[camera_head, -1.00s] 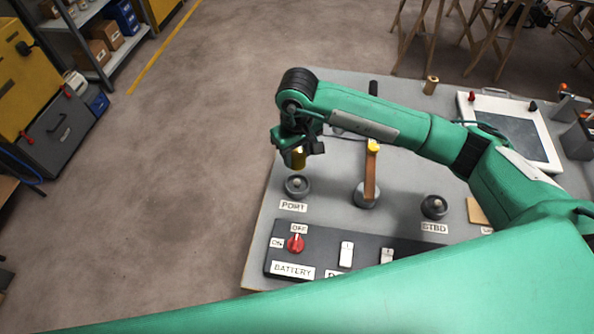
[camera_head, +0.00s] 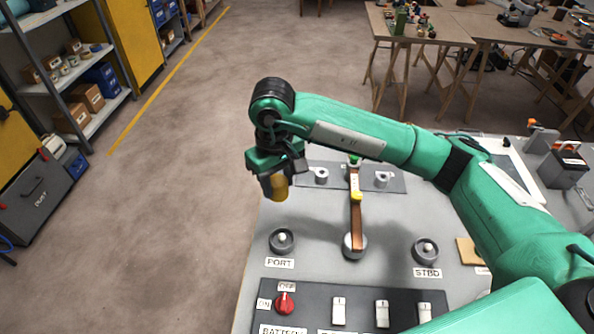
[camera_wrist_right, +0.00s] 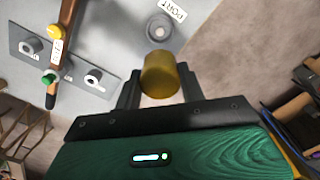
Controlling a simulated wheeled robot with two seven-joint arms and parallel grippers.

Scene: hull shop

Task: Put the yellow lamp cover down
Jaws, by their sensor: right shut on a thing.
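My right gripper (camera_head: 278,180) is shut on the yellow lamp cover (camera_head: 279,187), a short yellow cylinder. It holds the cover raised near the left edge of the grey table (camera_head: 310,222), beyond the PORT lamp base in the head view. In the right wrist view, the cover (camera_wrist_right: 160,75) sits between the two dark fingers (camera_wrist_right: 160,90). The round PORT lamp base (camera_head: 282,241) has a pale bulb and no cover on it; it also shows in the wrist view (camera_wrist_right: 160,29). The STBD lamp base (camera_head: 426,251) is also uncovered. My left gripper is out of view.
A dark panel with a red battery knob (camera_head: 285,303) and white switches lies at the front. Two grey round fittings (camera_head: 321,175) (camera_head: 382,179) sit farther back. Open floor lies left.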

